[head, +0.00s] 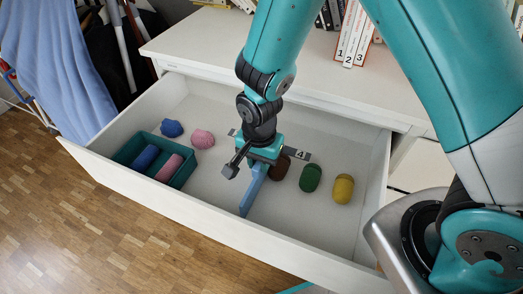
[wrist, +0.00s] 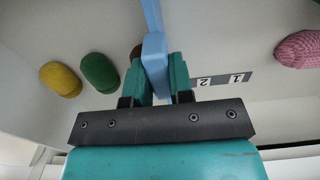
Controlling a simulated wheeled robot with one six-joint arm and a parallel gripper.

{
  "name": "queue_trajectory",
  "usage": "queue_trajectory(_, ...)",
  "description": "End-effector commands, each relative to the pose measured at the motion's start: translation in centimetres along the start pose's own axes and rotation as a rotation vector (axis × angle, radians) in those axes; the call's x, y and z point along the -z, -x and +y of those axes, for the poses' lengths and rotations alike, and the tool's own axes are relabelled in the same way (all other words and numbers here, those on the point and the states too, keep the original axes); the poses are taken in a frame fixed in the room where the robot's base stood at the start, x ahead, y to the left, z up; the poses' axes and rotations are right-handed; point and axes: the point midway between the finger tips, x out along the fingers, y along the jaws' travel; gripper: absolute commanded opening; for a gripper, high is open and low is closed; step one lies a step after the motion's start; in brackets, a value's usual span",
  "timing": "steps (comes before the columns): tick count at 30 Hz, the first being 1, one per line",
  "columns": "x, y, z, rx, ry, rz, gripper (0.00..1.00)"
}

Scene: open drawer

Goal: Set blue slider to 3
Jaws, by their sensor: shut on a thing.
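The blue slider (head: 253,190) is a long light-blue bar inside the open drawer (head: 220,210), running from under my gripper towards the drawer's front. It also shows in the wrist view (wrist: 155,47), between my teal fingers. My gripper (head: 264,160) is shut on the slider, with a finger on each side in the wrist view (wrist: 158,75). A grey number strip (head: 300,155) lies across the drawer floor. Its 4 shows right of my gripper in the head view; its 2 and 1 show right of the fingers in the wrist view (wrist: 222,80). The 3 is hidden.
Brown (head: 280,167), green (head: 311,178) and yellow (head: 343,189) rounded objects lie right of the slider. Blue (head: 172,128) and pink (head: 203,139) ones lie left, near a teal tray (head: 126,158) holding two more. Books (head: 352,40) stand on the cabinet top.

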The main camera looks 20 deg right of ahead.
Motion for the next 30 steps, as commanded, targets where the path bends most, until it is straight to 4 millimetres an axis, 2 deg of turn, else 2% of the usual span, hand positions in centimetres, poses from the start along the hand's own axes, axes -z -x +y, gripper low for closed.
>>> queue_trajectory(5, 0.1, 0.0, 0.0, 0.001, 0.002, 0.001, 0.00)
queue_trajectory(6, 0.1, 0.0, 0.0, 0.001, 0.001, 0.002, 0.23)
queue_trajectory(9, 0.1, 0.0, 0.0, 0.001, 0.000, 0.001, 0.46)
queue_trajectory(20, 0.2, 0.5, 0.0, 0.002, -0.002, 0.001, 0.47)
queue_trajectory(25, 0.2, 3.2, 0.0, 0.005, -0.002, 0.002, 0.47)
queue_trajectory(30, 0.2, 7.6, -0.1, 0.007, -0.002, 0.003, 0.47)
